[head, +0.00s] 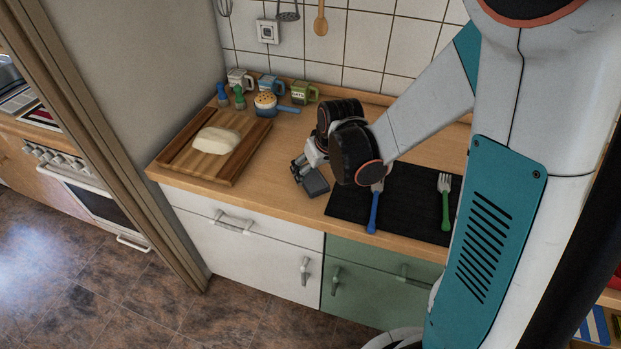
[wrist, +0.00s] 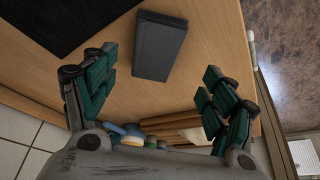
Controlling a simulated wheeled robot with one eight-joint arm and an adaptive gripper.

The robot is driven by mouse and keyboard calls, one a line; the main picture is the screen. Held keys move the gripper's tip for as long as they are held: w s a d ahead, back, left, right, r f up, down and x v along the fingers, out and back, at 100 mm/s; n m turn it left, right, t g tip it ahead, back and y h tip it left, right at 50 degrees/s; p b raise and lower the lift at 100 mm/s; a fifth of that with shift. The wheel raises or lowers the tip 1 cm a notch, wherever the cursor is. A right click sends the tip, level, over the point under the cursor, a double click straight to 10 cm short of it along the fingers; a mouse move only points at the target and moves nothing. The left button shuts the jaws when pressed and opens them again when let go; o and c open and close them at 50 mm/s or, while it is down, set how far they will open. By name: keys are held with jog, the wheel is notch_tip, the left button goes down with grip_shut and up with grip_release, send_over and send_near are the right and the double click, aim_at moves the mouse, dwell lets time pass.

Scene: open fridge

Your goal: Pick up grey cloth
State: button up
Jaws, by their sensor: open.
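The grey cloth (wrist: 160,46) is a dark grey folded block lying flat on the wooden counter. It shows in the upper middle of the wrist view, ahead of and between my fingers. In the head view the cloth (head: 316,186) lies near the counter's front edge, just left of the black mat, partly hidden by my gripper. My gripper (wrist: 158,78) is open, with its two fingers spread wide and nothing between them. In the head view my gripper (head: 303,169) is beside and above the cloth; I cannot tell whether it touches.
A black mat (head: 408,195) with a blue fork (head: 373,212) and green fork (head: 445,208) lies right. A cutting board (head: 186,166) with a pale loaf (head: 215,141) lies left. Several mugs, including a green mug (head: 304,92), stand behind near the tiled wall.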

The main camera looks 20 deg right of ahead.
aim_at(313, 177)
jog(key=shift+w+d+b+x, duration=0.1)
jog(key=shift+b+x, duration=0.25)
jog(key=shift+x, duration=0.8)
jog(key=shift+w+d+b+x, duration=0.1)
jog(key=shift+b+x, duration=0.3)
jog(key=shift+x, duration=0.75)
jog(key=shift+w+d+b+x, duration=0.15)
jog(key=shift+b+x, duration=0.2)
jog(key=shift+x, duration=0.8)
jog(key=shift+r, duration=0.1)
jog(key=c, duration=1.2)
jog(key=shift+o, duration=0.2)
notch_tip(313, 177, up, 20)
jog(key=p, duration=0.5)
jog(key=shift+p, duration=0.4)
